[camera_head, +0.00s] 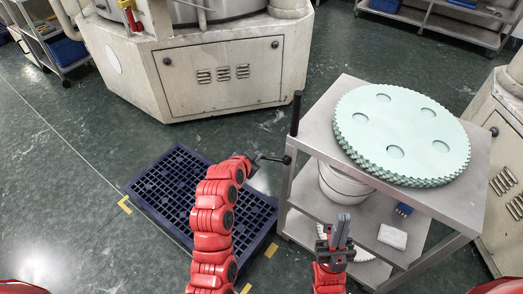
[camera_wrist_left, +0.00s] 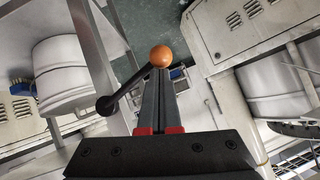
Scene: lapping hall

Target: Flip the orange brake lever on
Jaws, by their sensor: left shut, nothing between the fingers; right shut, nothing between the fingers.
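The brake lever shows in the left wrist view as an orange ball knob (camera_wrist_left: 161,56) on a black arm, running down-left to a round black hub by a grey cart leg. In the head view, its dark arm and hub (camera_head: 287,160) show at the cart's left side; I cannot see the orange ball there. My left gripper (camera_head: 252,164) is at the lever, shut and empty. In the left wrist view its fingertips (camera_wrist_left: 161,76) lie just below the ball; I cannot tell whether they touch. My right gripper (camera_head: 341,222) is shut and empty in front of the cart.
The metal cart (camera_head: 460,205) carries pale green toothed discs (camera_head: 400,125) on top, with a white bucket (camera_head: 345,184) and a white block (camera_head: 392,237) below. A dark blue grid pallet (camera_head: 165,190) lies on the floor left of the cart. A large machine (camera_head: 215,75) stands behind.

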